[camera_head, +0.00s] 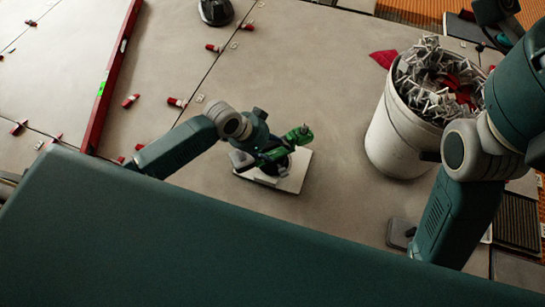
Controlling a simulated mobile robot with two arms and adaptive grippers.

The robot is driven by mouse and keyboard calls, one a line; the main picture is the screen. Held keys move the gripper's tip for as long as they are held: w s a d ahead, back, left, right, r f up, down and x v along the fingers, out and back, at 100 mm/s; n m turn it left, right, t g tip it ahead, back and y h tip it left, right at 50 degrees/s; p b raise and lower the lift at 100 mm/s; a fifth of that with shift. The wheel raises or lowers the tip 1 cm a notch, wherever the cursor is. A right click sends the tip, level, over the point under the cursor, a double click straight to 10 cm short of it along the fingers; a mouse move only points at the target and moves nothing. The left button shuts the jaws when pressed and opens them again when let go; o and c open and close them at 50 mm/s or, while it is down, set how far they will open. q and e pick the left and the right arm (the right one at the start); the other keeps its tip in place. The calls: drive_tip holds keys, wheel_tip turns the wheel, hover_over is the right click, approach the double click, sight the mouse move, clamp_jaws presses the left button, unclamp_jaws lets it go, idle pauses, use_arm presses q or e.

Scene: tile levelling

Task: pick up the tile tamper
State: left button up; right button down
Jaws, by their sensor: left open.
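The tile tamper (299,135) appears as a green-bodied tool with dark parts, standing on a pale square plate or tile (292,182) in the middle of the floor. My left gripper (266,153) is open right at the tamper, on its left side and partly over it. It hides much of the tool, and I cannot tell whether its fingers touch it. My right arm comes down at the right, and its gripper is out of sight.
A white bucket (392,142) full of grey clips and red wedges stands right of the tamper. A red level (109,84) lies at the left. Several red wedges sit along the tile joints. A black object (215,12) lies at the top. Floor between tamper and bucket is clear.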

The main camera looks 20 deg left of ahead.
use_arm(q)
drive_tip(key=c, duration=1.1)
drive_tip(key=shift+w+r, duration=0.1)
clamp_jaws()
